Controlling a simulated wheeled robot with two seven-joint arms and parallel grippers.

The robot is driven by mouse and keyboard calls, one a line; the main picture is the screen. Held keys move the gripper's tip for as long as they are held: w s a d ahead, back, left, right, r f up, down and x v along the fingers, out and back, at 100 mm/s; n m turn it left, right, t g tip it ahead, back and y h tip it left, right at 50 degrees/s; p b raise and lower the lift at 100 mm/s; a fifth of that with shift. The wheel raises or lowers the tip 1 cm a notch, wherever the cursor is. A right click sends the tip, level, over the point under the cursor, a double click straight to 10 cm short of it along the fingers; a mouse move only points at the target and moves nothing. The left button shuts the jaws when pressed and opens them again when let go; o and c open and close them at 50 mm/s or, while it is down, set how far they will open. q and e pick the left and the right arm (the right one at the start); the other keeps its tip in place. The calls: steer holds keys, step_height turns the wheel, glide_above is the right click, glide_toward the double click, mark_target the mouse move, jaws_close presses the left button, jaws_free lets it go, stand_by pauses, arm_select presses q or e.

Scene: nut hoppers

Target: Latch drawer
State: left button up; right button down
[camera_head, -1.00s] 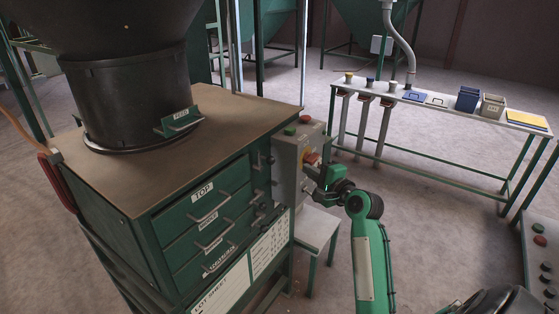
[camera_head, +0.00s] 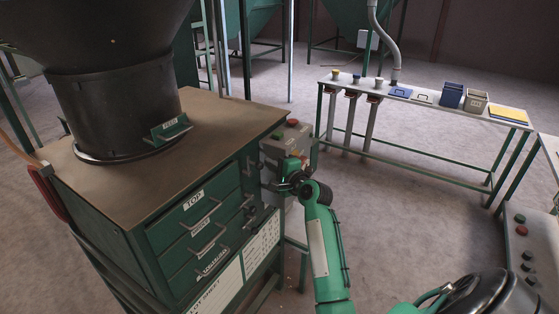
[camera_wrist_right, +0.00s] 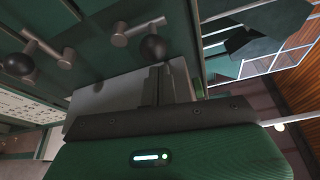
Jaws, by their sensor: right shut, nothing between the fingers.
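The green cabinet's drawer front labelled TOP (camera_head: 176,226) looks shut, with more labelled drawers below it. Latch handles (camera_head: 249,203) sit on the cabinet's right edge beside the drawers. In the right wrist view, one latch with a black ball knob (camera_wrist_right: 153,47) is just ahead of the fingers, and another black knob (camera_wrist_right: 19,64) is to the left. My right gripper (camera_head: 273,187) is at the cabinet's right edge, beside the latches. Its fingers (camera_wrist_right: 160,77) are shut and empty, with the tips close to the nearer knob. I cannot tell whether they touch. My left gripper is out of view.
A grey control box (camera_head: 296,138) with buttons is just behind my right gripper. A black hopper (camera_head: 118,110) stands on the cabinet top. A long bench (camera_head: 430,104) with bins is at the back right. A button panel (camera_head: 524,240) is at the right edge. Open floor lies between.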

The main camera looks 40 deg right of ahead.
steer(key=shift+s+a, duration=0.15)
steer(key=shift+a, duration=0.25)
steer(key=shift+a+n+b, duration=0.1)
steer(key=shift+n+b, duration=0.2)
steer(key=shift+b, duration=0.05)
steer(key=shift+a+r, duration=0.1)
stand_by(0.3)
